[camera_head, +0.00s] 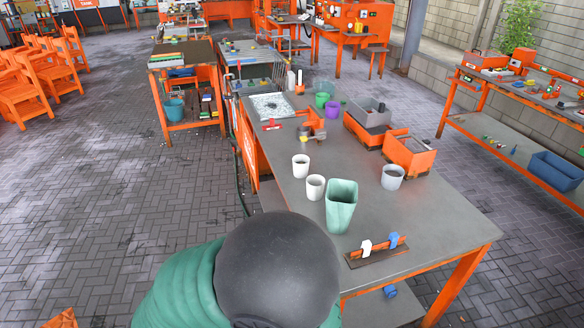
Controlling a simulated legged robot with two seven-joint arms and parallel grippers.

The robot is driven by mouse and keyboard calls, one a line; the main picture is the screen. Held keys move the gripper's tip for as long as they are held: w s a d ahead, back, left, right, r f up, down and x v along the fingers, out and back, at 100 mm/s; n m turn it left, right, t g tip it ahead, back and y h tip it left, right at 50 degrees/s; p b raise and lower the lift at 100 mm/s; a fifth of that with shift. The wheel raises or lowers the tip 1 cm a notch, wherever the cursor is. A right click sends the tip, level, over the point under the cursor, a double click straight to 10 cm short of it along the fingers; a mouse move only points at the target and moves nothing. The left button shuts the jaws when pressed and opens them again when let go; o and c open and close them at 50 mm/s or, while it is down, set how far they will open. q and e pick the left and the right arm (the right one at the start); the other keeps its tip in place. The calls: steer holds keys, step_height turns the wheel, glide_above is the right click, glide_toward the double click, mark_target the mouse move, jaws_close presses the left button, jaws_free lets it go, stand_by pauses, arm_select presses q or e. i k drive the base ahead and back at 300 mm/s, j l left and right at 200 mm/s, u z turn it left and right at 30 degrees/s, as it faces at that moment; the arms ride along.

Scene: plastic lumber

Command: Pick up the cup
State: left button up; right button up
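Several cups stand upright on the grey workbench (270,165). Two small white cups, one at the back (301,167) and one nearer (315,188), stand left of a tall pale green square-sided container (341,208). A light grey cup (392,177) stands to their right. A purple cup (332,109) and a green cup (321,100) stand farther back. I cannot tell which cup the task means. Neither of my grippers is in view.
A dark rounded shape above a green ribbed form hides the bench's near left corner. A holder with white and blue clips (378,250) lies near the front edge. Orange and grey bins (409,154) stand behind the grey cup. The tabletop between the white and grey cups is clear.

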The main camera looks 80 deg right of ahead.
mark_target(301, 167)
steer(key=i+l+z, duration=0.15)
steer(key=i+z, duration=0.6)
steer(key=z, duration=0.25)
steer(key=i+j+z, duration=0.15)
steer(key=i+z, duration=0.35)
steer(key=k, duration=0.1)
